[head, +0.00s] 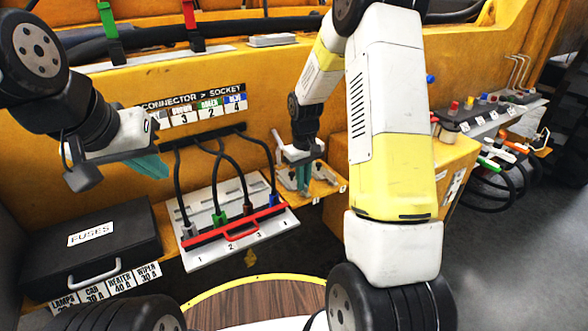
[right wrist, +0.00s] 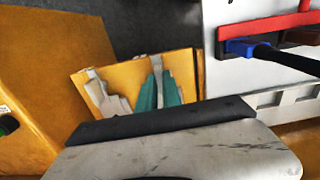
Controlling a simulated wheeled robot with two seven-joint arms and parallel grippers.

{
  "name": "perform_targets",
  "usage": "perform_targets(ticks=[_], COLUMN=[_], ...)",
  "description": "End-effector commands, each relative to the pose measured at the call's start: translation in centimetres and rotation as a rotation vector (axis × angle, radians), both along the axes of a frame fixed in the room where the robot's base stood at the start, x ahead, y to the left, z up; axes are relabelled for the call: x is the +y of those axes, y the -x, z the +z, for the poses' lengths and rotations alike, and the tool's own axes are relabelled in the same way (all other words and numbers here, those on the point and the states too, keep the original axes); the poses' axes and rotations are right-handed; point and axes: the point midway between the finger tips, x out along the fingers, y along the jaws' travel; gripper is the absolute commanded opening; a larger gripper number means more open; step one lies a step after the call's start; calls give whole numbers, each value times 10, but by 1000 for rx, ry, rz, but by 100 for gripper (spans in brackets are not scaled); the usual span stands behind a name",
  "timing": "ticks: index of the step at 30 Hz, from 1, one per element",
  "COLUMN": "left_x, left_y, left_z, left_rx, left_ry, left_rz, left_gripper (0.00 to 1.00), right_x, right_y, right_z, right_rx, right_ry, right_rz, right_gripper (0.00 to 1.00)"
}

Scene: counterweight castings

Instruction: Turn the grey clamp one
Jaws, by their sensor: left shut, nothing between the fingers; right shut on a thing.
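My right gripper (head: 304,190) points down over a small yellow shelf (head: 325,186). In the right wrist view its teal fingers (right wrist: 159,92) are shut on a grey clamp (right wrist: 157,64), of which only a thin upright part shows between them. A second pale grey clamp (right wrist: 106,98) stands on the shelf beside the fingers, to their left, apart from them. The clamps' lower parts are hidden by my gripper in that view. My left gripper (head: 152,167) is shut and empty, in the air above the black fuse case.
A white socket board (head: 196,262) with a red bar (head: 205,237) and several cabled plugs stands left of the shelf. The black fuse case (head: 120,232) lies at the left. Switches and levers (head: 480,105) line a ledge at the right. Grey floor (head: 500,260) is clear at lower right.

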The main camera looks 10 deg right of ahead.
Motion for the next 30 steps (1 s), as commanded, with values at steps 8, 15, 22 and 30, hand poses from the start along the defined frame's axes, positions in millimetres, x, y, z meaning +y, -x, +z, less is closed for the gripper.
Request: perform_targets(ticks=[8,15,22,30], left_x=[0,0,0,0], left_y=[0,0,0,0], left_z=[0,0,0,0], left_rx=[0,0,0,0], left_ry=[0,0,0,0], left_rz=[0,0,0,0], left_gripper=[0,0,0,0], right_x=[0,0,0,0], right_y=[-1,-1,-1,0], right_z=[1,1,1,0], right_rx=[-3,-4,-3,-1], right_ry=[0,0,0,0], right_rz=[-42,-43,-42,-41], right_gripper=[0,0,31,31])
